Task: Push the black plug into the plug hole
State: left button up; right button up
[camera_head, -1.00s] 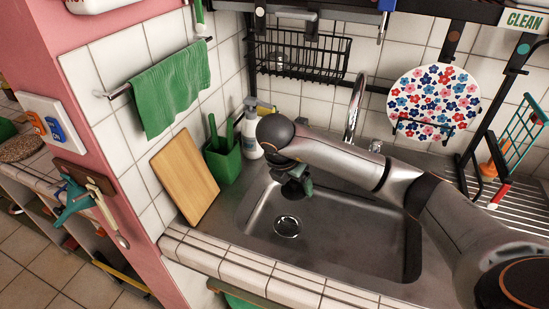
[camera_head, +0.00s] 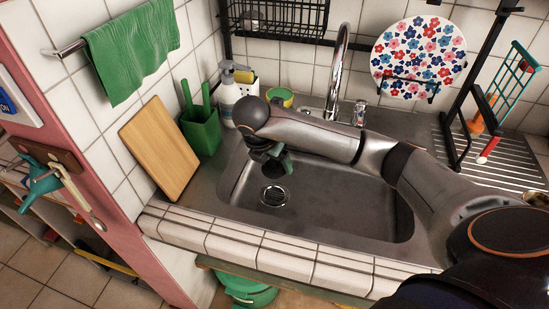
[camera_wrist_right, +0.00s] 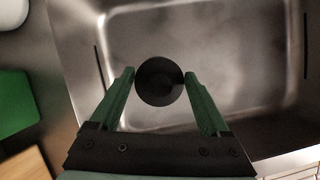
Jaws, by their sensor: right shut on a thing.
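My right gripper (camera_head: 280,165) reaches over the sink (camera_head: 340,218) from the right. In the right wrist view its green fingers (camera_wrist_right: 158,85) are shut on the round black plug (camera_wrist_right: 159,81), held at the fingertips. The plug hole (camera_head: 274,195) shows in the head view as a dark grated drain in the sink floor. In that view the gripper is a little above and behind the hole in the picture. The plug cannot be made out clearly there. In the wrist view the plug hole cannot be seen. My left gripper is not in view.
A chrome tap (camera_head: 337,75) rises behind the sink. A wooden board (camera_head: 160,147), a green holder (camera_head: 201,130) and a soap bottle (camera_head: 230,98) stand left of and behind the sink. A tiled ledge (camera_head: 255,250) runs along the front. The sink floor is otherwise clear.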

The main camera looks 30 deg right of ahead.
aim_at(273, 168)
notch_tip(273, 168, down, 4)
jog(key=shift+r+b, duration=0.25)
jog(key=shift+b, duration=0.75)
notch_tip(273, 168, down, 2)
jog(key=shift+f+b, duration=0.15)
jog(key=shift+b, duration=0.65)
jog(key=shift+f+b, duration=0.45)
jog(key=shift+f, duration=0.3)
jog(key=shift+f+b, duration=0.45)
jog(key=shift+f, duration=0.25)
jog(key=shift+f+b, duration=0.55)
jog(key=shift+f, duration=0.15)
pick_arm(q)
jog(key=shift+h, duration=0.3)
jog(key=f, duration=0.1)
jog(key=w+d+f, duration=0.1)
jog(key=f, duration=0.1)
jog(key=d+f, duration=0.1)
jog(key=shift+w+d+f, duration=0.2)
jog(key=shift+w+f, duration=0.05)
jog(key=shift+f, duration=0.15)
pick_arm(e)
jog(key=shift+f, duration=0.1)
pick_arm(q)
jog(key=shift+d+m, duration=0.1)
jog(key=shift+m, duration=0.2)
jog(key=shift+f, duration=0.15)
pick_arm(e)
jog(key=shift+f, duration=0.1)
